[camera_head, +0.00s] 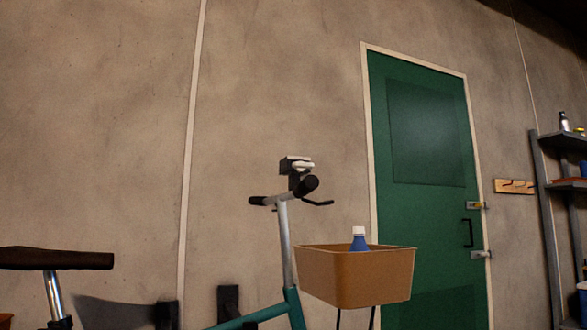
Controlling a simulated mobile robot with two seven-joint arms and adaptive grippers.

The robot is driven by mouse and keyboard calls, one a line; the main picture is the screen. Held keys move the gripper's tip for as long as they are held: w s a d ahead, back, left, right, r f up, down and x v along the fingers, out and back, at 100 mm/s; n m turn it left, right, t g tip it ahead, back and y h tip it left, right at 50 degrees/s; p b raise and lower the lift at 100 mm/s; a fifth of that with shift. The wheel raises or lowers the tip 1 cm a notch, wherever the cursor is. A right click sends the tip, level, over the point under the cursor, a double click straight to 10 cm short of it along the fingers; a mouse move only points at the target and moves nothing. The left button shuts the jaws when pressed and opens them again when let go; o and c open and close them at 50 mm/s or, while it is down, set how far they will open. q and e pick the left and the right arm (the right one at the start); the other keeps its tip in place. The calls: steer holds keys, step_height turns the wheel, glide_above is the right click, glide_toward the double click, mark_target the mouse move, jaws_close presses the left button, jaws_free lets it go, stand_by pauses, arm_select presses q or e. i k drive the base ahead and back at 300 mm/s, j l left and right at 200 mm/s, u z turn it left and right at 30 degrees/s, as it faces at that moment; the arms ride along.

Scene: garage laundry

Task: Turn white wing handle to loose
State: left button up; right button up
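A small white handle (303,165), wing-like in shape, sits at the top of the bicycle's handlebar stem, against a dark block (289,168). It lies roughly level. Its exact turn is too small to read. The dark handlebar (307,186) is just below it, on a silver stem (285,240) rising from a teal frame (270,313). Neither of my grippers shows in the head view, and nothing is seen touching the handle.
A brown basket (350,282) holding a blue bottle (359,243) is right of the stem. A dark saddle (57,258) is at the left. Behind are a bare wall (100,120) and green door (425,130). Shelves (563,142) stand at the right edge.

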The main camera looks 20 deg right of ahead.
mark_target(300, 166)
steer(key=l+u, duration=0.25)
steer(key=u, duration=0.15)
steer(key=l+u, duration=0.75)
steer(key=l, duration=0.65)
